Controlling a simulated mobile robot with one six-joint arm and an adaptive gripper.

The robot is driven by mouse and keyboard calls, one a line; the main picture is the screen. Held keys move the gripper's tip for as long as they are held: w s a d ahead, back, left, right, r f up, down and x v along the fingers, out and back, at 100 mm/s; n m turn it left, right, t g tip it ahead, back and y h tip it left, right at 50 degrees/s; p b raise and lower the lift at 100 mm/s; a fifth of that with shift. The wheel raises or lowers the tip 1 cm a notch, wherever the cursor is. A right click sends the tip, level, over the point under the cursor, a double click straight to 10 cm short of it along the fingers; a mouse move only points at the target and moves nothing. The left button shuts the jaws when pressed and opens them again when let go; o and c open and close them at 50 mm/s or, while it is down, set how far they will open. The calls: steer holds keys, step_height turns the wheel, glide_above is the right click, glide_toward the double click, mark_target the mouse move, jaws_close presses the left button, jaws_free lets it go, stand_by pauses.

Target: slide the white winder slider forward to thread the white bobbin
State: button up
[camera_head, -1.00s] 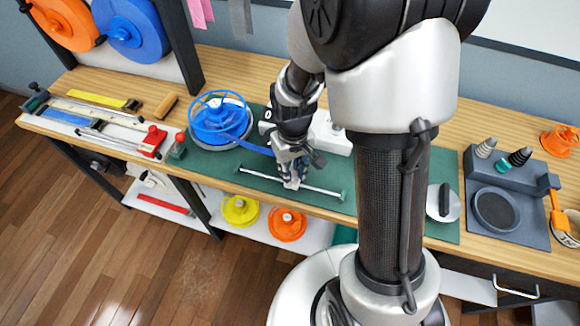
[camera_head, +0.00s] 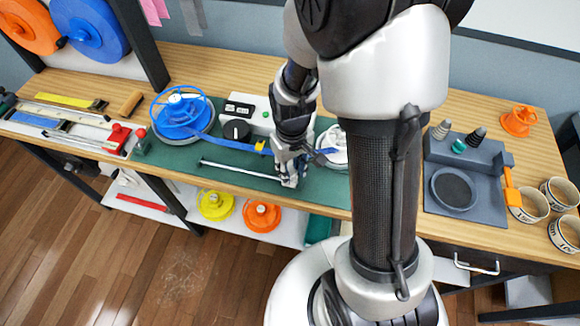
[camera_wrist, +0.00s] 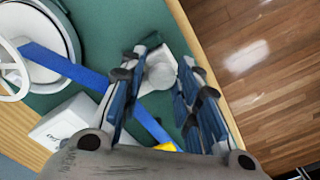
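My gripper (camera_head: 289,182) is low over the front of the green mat, at the right end of a thin metal rod (camera_head: 238,171). In the wrist view the fingers (camera_wrist: 167,75) stand on both sides of a pale rounded knob (camera_wrist: 160,73), which looks like the white winder slider. A blue strap (camera_head: 228,143) with a yellow piece (camera_head: 260,146) runs from the blue reel (camera_head: 183,112) and reaches the bobbin.
The white winder box (camera_head: 242,112) with a black knob stands behind the strap. A grey tray (camera_head: 480,207) and several cups (camera_head: 535,206) are at the right. Tools lie at the left; yellow (camera_head: 214,204) and orange reels (camera_head: 262,214) sit on the shelf below.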

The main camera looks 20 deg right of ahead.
steer(key=o, duration=0.3)
steer(key=shift+r, duration=0.25)
step_height(320, 180, up, 12)
steer(key=shift+f, duration=0.25)
stand_by(0.5)
